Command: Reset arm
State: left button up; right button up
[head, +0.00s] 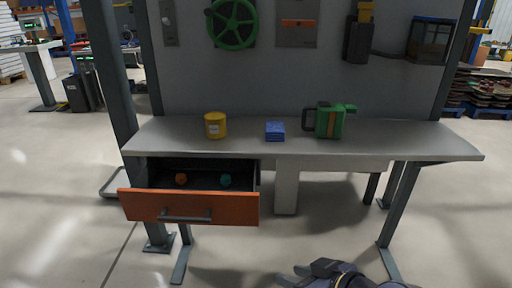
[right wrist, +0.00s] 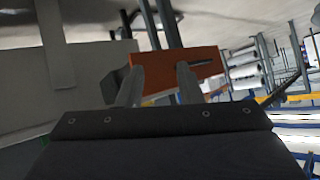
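My right gripper (head: 291,275) is at the bottom edge of the head view, in front of the workbench and below its top. In the right wrist view its two fingers (right wrist: 159,82) stand apart with nothing between them, so it is open and empty. The drawer's orange front (right wrist: 200,68) shows beyond the fingers there, apart from them as far as I can tell. My left gripper is in neither view.
The workbench (head: 385,142) holds a yellow can (head: 215,125), blue block (head: 275,131) and green jug (head: 330,122). Its orange-fronted drawer (head: 190,207) is pulled open, with an orange ball (head: 181,179) and teal ball (head: 225,180) inside. A green wheel (head: 234,24) hangs behind.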

jog(key=s+d+f+m+g+h+p, duration=0.1)
jog(key=s+d+m+g+h+p, duration=0.2)
jog(key=s+d+m, duration=0.65)
jog(key=d+r+n+p, duration=0.2)
jog(key=d+r+p, duration=0.1)
jog(key=r+p, duration=1.8)
jog(key=shift+s+d+r+h, duration=0.15)
jog(key=shift+s+r+h, duration=0.2)
jog(key=shift+r, duration=0.35)
